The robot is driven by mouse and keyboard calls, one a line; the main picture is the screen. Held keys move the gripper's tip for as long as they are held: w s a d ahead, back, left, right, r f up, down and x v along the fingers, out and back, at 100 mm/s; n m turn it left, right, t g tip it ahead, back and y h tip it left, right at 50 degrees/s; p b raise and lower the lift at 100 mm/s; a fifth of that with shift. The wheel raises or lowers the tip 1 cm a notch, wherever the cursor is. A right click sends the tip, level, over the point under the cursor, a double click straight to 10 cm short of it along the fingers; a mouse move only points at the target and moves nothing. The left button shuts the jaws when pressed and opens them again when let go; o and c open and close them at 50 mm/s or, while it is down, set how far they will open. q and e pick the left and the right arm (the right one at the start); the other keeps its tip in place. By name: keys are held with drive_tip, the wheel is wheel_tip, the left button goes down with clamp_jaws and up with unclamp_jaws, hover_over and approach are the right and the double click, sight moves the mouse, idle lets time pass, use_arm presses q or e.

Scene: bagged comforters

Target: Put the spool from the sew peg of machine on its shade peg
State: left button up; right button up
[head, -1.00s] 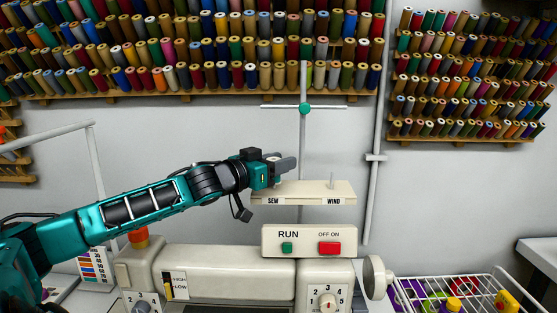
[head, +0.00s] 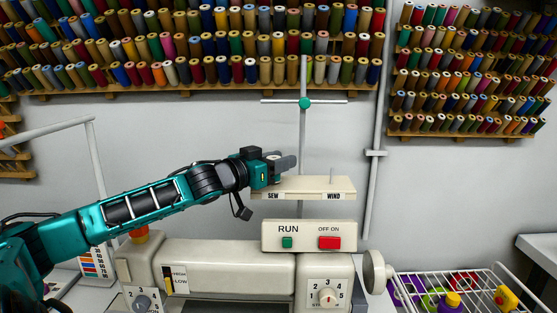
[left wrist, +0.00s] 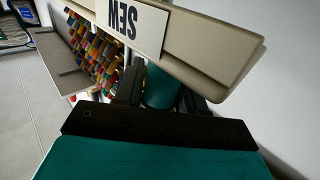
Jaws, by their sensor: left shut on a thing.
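My left gripper (head: 284,163) is at the SEW end of the machine's cream spool stand (head: 305,184). In the left wrist view a teal spool (left wrist: 162,88) sits between its two dark fingers, and the gripper is shut on it. The upside-down SEW label (left wrist: 134,27) is just beyond the spool. The sew peg is hidden, and I cannot tell whether the spool is still around it. The bare wind peg (head: 332,177) stands at the right end of the stand. I cannot tell which peg on the wall racks is the shade peg. My right gripper is not in view.
Wall racks full of coloured spools hang at the back left (head: 190,50) and back right (head: 465,80). A thin upright pole (head: 303,135) with a crossbar rises behind the stand. A RUN panel (head: 308,236) is below it. A wire basket (head: 470,276) stands at lower right.

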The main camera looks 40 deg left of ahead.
use_arm(q)
drive_tip(key=shift+f, duration=0.3)
drive_tip(key=o, duration=1.1)
drive_tip(key=shift+o, duration=0.5)
drive_tip(key=o, duration=0.5)
drive_tip(key=shift+s, duration=0.1)
drive_tip(key=shift+s+r+p, duration=0.25)
drive_tip(key=shift+s+p, duration=0.05)
drive_tip(key=shift+s, duration=0.3)
drive_tip(key=shift+s+r+p, duration=0.25)
drive_tip(key=shift+s, duration=0.35)
drive_tip(key=shift+s+a+r+p, duration=0.1)
drive_tip(key=shift+s+r+p, duration=0.2)
drive_tip(key=shift+p, duration=0.35)
drive_tip(key=shift+s+r+p, duration=0.1)
drive_tip(key=shift+s+p, duration=0.25)
drive_tip(key=shift+p, duration=0.3)
drive_tip(key=shift+s+a+r+p, duration=0.1)
drive_tip(key=shift+s+p, duration=0.5)
drive_tip(key=shift+p, duration=0.3)
